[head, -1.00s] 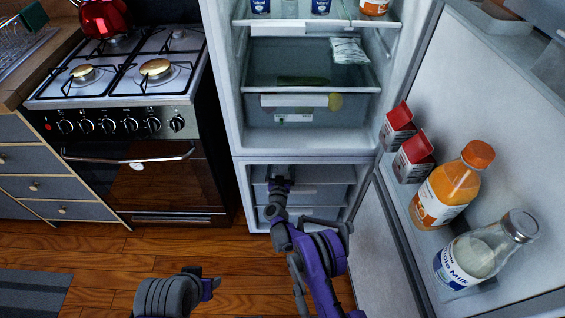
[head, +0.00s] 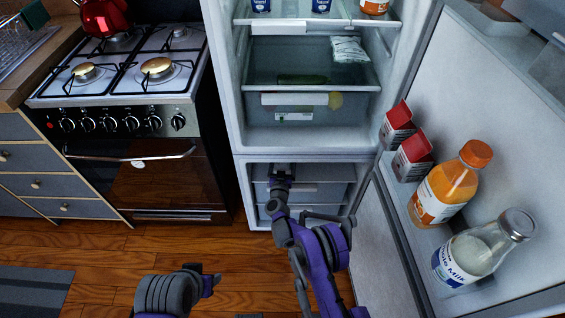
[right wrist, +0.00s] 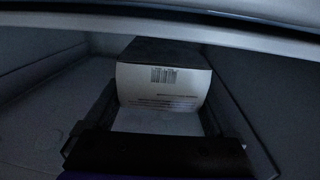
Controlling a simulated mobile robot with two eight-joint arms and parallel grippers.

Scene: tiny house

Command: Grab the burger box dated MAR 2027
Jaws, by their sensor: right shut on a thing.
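A box (right wrist: 165,88) with a white printed face and a barcode sits inside a dark freezer compartment in the right wrist view. Its small print is too blurred to read a date. My right gripper (right wrist: 160,105) is shut on this box, with a finger on each side of it. In the head view my right gripper (head: 281,172) reaches into the lower freezer section (head: 325,172), and the box is hidden there. My left gripper (head: 208,282) is low over the floor, away from the fridge. Its jaws cannot be made out.
The open fridge door (head: 400,215) stands on the right, holding two red-topped cartons (head: 411,160), an orange juice bottle (head: 450,187) and a milk bottle (head: 480,250). The stove (head: 135,120) is on the left. The wooden floor (head: 240,265) before the fridge is clear.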

